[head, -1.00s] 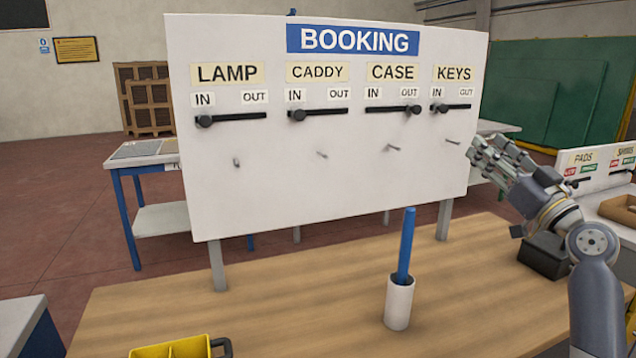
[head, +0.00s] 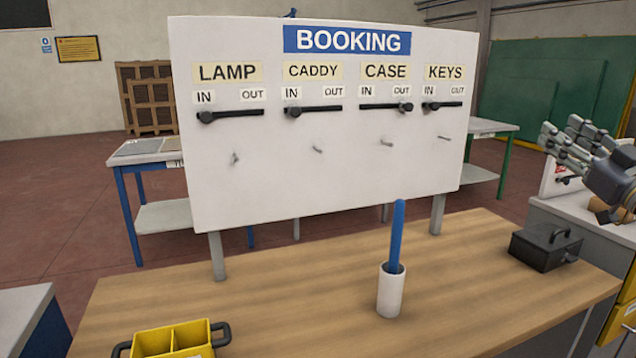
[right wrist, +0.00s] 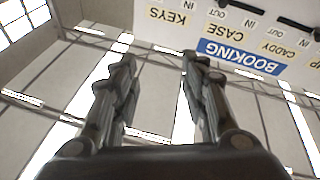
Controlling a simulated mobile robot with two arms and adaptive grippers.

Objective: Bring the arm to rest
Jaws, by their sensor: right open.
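My right gripper (head: 577,142) is at the right edge of the head view, raised and clear of the board and table. It is open and empty; its two fingers (right wrist: 158,75) stand apart in the right wrist view with nothing between them. The white BOOKING board (head: 330,185) stands at the back of the table, left of the gripper. Its LAMP, CADDY and KEYS sliders sit at the IN end, and the CASE slider (head: 405,107) sits at the OUT end. The board shows upside down in the right wrist view (right wrist: 190,35). My left gripper is not seen.
The wooden table (head: 300,290) holds a white cup (head: 391,292) with a blue stick (head: 398,235), a yellow caddy (head: 172,340) at the front left and a black case (head: 545,248) at the right. The table is bare between cup and case.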

